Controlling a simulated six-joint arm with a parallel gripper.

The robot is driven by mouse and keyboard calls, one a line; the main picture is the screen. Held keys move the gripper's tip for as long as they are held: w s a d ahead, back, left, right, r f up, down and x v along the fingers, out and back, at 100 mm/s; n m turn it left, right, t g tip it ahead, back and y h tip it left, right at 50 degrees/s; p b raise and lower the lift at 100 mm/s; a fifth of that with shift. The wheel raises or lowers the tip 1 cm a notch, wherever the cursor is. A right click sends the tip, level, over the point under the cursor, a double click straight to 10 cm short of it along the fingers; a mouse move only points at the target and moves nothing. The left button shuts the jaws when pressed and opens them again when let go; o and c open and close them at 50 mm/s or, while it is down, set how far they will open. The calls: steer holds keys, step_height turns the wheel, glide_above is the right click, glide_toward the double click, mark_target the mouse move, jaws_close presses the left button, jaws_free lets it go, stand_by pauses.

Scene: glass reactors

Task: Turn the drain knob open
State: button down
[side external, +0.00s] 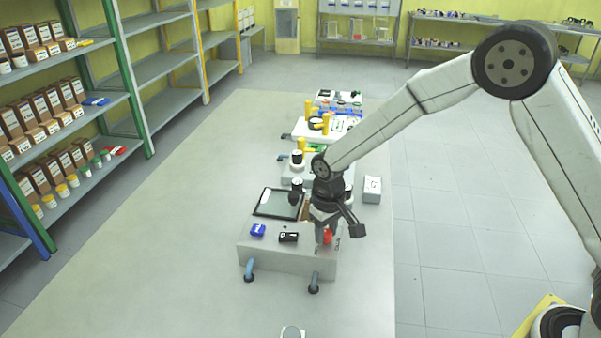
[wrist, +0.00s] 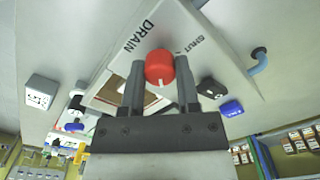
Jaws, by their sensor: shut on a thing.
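The red drain knob (wrist: 159,66) sits on a pale panel with the printed words DRAIN and SHUT on either side of it. A short white line on the knob points toward the gripper's palm in the wrist view. In the side view a little of the red knob (side external: 328,237) shows below the wrist, on the front right of a grey reactor unit (side external: 262,259). My gripper (wrist: 160,78) is shut on the knob, one finger on each side of it. In the side view its fingertips are hard to make out.
A dark tablet-like panel (side external: 279,204), a blue part (side external: 258,230) and a black part (side external: 288,237) lie close left of the knob. Two hoses (side external: 314,283) stick out in front. More instruments stand behind; the bench left is clear.

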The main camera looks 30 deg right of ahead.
mark_target(327, 232)
steer(key=shift+m, duration=0.5)
steer(key=shift+c, duration=1.6)
jaws_free()
steer(key=shift+r, duration=0.1)
steer(key=shift+r, duration=3.85)
